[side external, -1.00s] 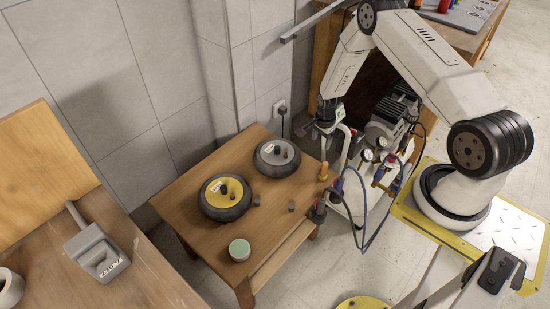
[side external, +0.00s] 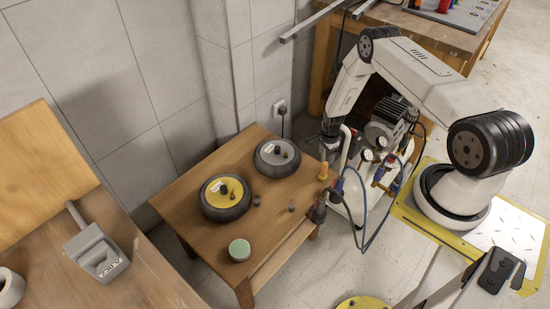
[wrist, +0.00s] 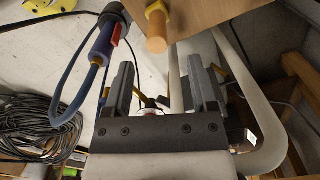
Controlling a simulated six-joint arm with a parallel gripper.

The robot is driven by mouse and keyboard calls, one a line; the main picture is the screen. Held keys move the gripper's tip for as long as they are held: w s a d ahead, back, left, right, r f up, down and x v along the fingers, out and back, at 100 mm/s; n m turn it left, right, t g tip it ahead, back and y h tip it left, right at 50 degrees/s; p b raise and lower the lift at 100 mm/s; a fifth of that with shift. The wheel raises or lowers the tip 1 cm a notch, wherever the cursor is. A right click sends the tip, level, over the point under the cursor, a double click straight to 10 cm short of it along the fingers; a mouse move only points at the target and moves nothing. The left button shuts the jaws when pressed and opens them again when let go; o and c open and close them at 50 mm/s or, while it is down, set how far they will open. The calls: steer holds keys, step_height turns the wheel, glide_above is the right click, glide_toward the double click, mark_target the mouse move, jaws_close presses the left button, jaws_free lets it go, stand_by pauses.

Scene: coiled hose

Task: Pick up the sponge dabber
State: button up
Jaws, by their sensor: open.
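A stubby orange cylinder with a yellow collar (side external: 323,170) stands at the right corner of the small wooden table. I take it for the sponge dabber, though its sponge end is not clear. In the wrist view the orange cylinder (wrist: 156,32) shows at the top, beyond the fingertips and a little left of centre between them. My gripper (wrist: 163,66) is open, with nothing between its fingers. In the side view my gripper (side external: 331,139) is small and partly hidden by a white pipe, just behind the orange piece and apart from it.
The table (side external: 207,247) carries a yellow-hubbed wheel (side external: 226,191), a grey-hubbed wheel (side external: 278,153), a round green-topped piece (side external: 239,250) and small dark bits. A compressor (side external: 388,125) with blue hoses and white pipe (wrist: 262,115) stands close beside my gripper. A coiled black cable (wrist: 38,128) lies lower left.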

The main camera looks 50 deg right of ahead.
mark_target(325, 163)
steer(key=shift+f, duration=0.15)
steer(key=shift+s+f, duration=0.15)
steer(key=shift+f, duration=2.4)
jaws_close()
